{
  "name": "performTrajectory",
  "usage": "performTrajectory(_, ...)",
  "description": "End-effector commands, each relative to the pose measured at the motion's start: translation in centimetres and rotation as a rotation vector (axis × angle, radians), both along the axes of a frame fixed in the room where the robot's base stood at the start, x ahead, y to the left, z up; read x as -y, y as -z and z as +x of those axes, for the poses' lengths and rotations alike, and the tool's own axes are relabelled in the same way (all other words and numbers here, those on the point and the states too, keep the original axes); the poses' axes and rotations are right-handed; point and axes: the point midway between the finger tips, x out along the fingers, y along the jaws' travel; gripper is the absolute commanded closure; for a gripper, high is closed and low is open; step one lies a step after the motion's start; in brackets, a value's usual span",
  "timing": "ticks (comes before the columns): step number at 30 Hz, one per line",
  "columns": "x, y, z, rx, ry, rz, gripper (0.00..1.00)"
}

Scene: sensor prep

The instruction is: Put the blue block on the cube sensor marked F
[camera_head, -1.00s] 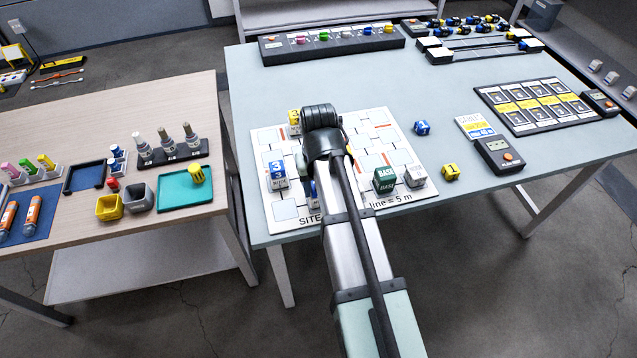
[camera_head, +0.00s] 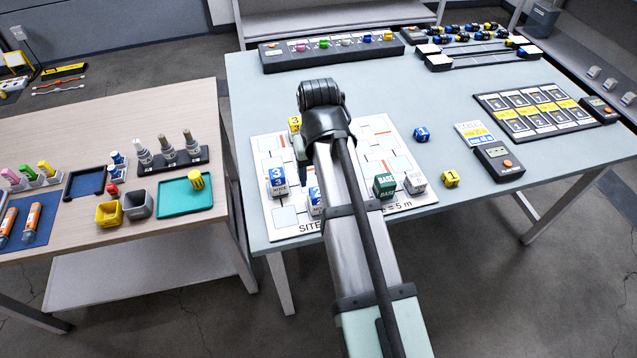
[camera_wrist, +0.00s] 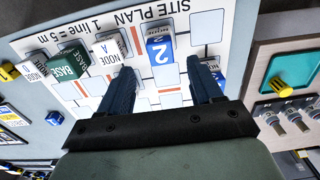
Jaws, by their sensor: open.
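Several blue blocks show, and I cannot tell which one the task means. One marked 2 (camera_wrist: 161,49) shows beyond my open, empty gripper (camera_wrist: 163,68), in line with the gap and apart from the fingers. In the head view a blue block (camera_head: 314,193) sits on a white cube left of my arm. Another, marked 3 (camera_head: 277,174), sits on a white cube (camera_head: 279,189) at the plan's left. A loose blue block (camera_head: 421,134) lies right of the plan. No letter F is legible; one white cube reads NODE A (camera_wrist: 108,53).
The site plan board (camera_head: 262,146) lies under the cubes. On it stand a green BASE cube (camera_head: 384,186), a white cube (camera_head: 415,182) and a yellow block (camera_head: 294,124).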

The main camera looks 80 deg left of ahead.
Motion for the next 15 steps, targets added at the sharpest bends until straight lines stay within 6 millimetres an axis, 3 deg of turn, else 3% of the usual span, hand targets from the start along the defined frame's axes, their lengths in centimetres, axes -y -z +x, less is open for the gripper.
performTrajectory(6,-0.1,-3.2,0.0,0.000,0.000,0.002,0.35)
performTrajectory(15,0.0,-5.0,0.0,0.000,0.000,0.000,0.35)
